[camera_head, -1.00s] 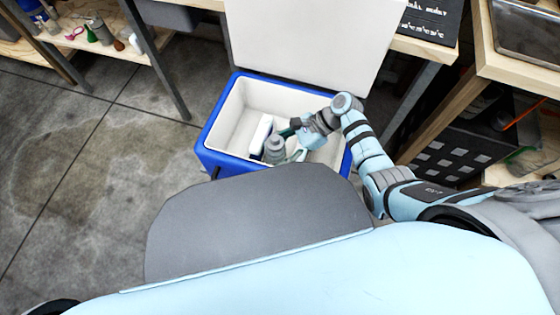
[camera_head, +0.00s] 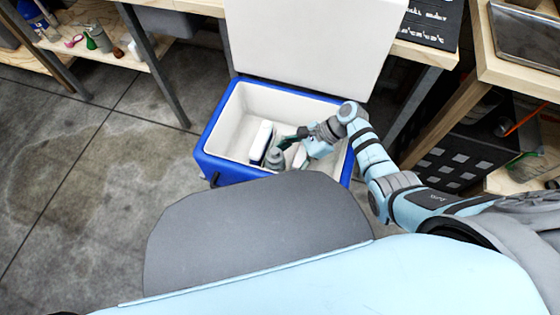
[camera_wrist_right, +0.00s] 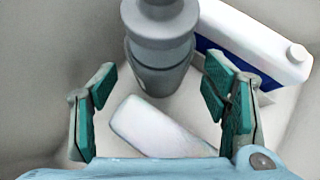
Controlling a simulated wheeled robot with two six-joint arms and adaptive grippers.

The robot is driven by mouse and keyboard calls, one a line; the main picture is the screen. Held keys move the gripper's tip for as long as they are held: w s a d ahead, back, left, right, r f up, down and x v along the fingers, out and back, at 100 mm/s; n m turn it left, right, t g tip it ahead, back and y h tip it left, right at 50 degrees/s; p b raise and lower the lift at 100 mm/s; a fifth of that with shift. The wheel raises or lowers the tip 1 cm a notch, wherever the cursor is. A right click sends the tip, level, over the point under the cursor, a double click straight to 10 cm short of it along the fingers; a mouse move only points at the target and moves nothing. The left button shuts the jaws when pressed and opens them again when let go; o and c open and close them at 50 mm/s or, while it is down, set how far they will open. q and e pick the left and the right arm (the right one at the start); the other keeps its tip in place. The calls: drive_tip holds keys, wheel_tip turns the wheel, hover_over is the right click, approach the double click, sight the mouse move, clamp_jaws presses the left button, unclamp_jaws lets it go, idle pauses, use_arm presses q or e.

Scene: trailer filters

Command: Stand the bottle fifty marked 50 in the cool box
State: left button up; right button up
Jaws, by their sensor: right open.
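A grey bottle (camera_head: 275,158) with a stepped round cap stands inside the blue cool box (camera_head: 232,172), near its front wall. It also shows in the right wrist view (camera_wrist_right: 158,50). No 50 marking can be read on it. My right gripper (camera_head: 293,142) is inside the box, open, just right of the bottle. In the right wrist view, its green-padded fingers (camera_wrist_right: 162,98) are spread with nothing held, and the bottle stands beyond them. My left gripper is not in view.
A white container with a blue label (camera_head: 261,140) stands beside the bottle. A white block (camera_wrist_right: 158,128) lies low between the fingers in the wrist view. The box lid (camera_head: 310,40) is open at the back. Floor left of the box is clear.

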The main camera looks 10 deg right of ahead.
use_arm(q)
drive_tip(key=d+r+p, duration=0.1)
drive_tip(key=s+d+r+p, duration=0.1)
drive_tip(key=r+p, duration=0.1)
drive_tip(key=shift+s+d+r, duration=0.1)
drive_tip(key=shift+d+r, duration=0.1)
use_arm(e)
drive_tip(key=v, duration=0.9)
drive_tip(key=shift+d+r, duration=0.15)
drive_tip(key=shift+r, duration=0.1)
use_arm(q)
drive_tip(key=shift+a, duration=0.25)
use_arm(e)
drive_tip(key=shift+s, duration=0.1)
